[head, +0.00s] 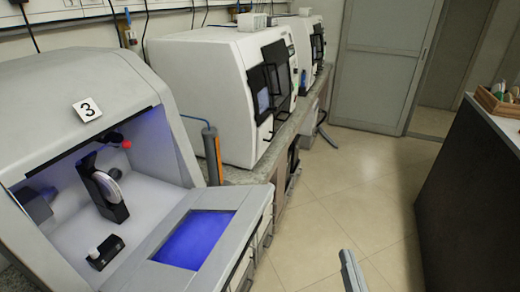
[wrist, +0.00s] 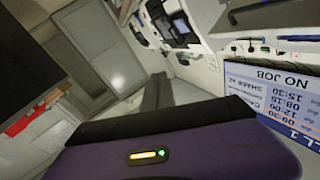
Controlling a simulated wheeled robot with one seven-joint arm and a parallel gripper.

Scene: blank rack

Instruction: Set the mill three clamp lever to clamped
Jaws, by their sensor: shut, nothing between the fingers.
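The mill marked 3 (head: 88,110) stands at the left in the head view, its front open and its chamber lit blue. A red knob (head: 126,144) on a short dark lever shows under the chamber's roof. I cannot tell for sure that this is the clamp lever, or its setting. Below it, a pale disc (head: 110,188) sits in a black holder. My gripper (wrist: 158,92) shows in the wrist view with its dark fingers together and empty. It is away from the mill's lever, which the wrist view does not show.
More white mills (head: 215,90) stand along the bench behind. A dark counter (head: 475,190) is at the right. A "NO JOB" screen (wrist: 265,105) shows in the wrist view.

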